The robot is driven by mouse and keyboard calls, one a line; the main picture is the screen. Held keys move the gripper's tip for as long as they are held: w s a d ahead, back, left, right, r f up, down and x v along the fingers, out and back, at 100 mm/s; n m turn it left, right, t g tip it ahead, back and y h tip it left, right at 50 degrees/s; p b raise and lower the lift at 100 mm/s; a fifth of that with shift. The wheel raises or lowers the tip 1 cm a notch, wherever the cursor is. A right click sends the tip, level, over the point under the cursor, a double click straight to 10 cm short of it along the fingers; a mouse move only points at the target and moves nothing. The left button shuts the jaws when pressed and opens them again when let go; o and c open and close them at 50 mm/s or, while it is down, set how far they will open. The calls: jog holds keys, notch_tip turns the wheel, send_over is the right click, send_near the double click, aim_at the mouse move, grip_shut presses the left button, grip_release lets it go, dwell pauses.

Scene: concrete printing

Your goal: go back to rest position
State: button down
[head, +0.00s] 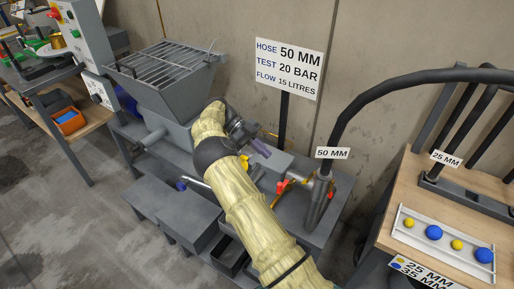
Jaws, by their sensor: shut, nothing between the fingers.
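My arm, in a pale yellow sleeve, reaches up from the bottom of the head view over the grey pump bench (312,232). My gripper (262,150) is at its end, small and partly hidden behind the wrist. It is shut and empty, just right of the pump's hopper (165,72) with its grate. I cannot tell whether it touches anything. A black hose (372,97) tagged "50 MM" runs from the pump outlet up to the right. Red and yellow handles (284,186) show beside the arm.
A sign (290,66) reads hose 50 mm, test 20 bar, flow 15 litres. At right, a wooden table (406,190) bears a tray (470,265) of yellow and blue balls and a rack of black hoses.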

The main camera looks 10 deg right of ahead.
jog(key=shift+w+a, duration=0.2)
jog(key=shift+w, duration=0.1)
jog(key=shift+r, duration=0.1)
jog(key=s+d+r+n+t+y+p, duration=0.45)
jog(key=s+d+r+n, duration=0.2)
jog(key=n, duration=0.35)
jog(key=s+a+r+n+t+y+p, duration=0.2)
jog(key=s+a+r+n+t+p, duration=0.1)
jog(key=s+n, duration=0.5)
jog(key=s+a+r+n+t+y+p, duration=0.2)
jog(key=s+a+r+n+t+p, duration=0.2)
jog(key=s+n, duration=0.5)
notch_tip(320, 180, up, 2)
jog(key=shift+s+a+r, duration=0.2)
jog(key=shift+s+a, duration=0.4)
jog(key=shift+a, duration=0.2)
